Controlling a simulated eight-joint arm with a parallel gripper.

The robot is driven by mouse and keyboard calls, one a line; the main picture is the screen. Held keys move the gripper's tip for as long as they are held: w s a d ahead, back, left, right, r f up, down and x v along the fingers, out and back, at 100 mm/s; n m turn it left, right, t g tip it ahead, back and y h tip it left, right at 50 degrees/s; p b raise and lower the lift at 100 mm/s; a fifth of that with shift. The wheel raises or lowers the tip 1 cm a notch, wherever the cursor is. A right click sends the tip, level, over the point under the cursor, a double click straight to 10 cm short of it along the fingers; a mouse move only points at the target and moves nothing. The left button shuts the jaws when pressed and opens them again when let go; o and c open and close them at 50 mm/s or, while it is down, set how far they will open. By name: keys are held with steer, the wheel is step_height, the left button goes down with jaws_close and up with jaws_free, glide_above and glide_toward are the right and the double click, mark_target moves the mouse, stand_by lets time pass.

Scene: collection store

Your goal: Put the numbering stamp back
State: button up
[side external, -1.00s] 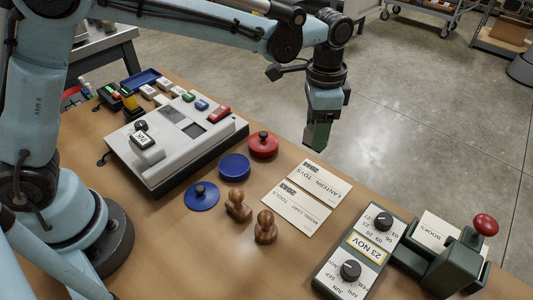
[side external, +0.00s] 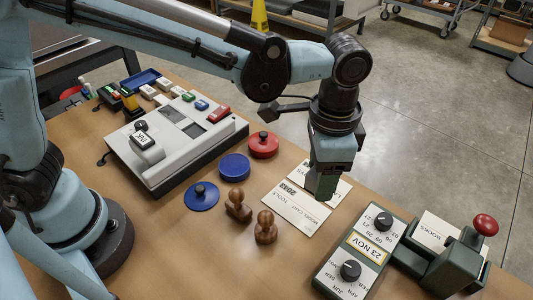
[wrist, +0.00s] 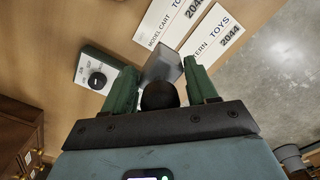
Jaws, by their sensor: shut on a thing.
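My gripper (side external: 323,190) hangs over the outer end of the two number cards, pointing down. In the wrist view its green fingers (wrist: 161,90) are closed around a grey block-shaped stamp with a round black knob (wrist: 164,68), which I take to be the numbering stamp. In the side view the stamp is hidden by the fingers. Whether the stamp touches a card cannot be told.
A grey console (side external: 160,160) with dark recesses stands at left. A red pad (side external: 263,147), a blue pad (side external: 234,168), a blue knobbed lid (side external: 201,198) and two wooden stamps (side external: 265,229) lie mid-bench. A date unit (side external: 335,283) and a green press (side external: 447,268) stand right.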

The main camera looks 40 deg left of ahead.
steer(key=s+d, duration=0.3)
steer(key=s, duration=0.6)
steer(key=shift+s+d+f, duration=0.1)
steer(key=shift+f, duration=1.85)
steer(key=shift+s+d+f, duration=0.1)
steer(key=shift+f, duration=1.85)
steer(key=shift+f, duration=0.1)
steer(key=o, duration=0.9)
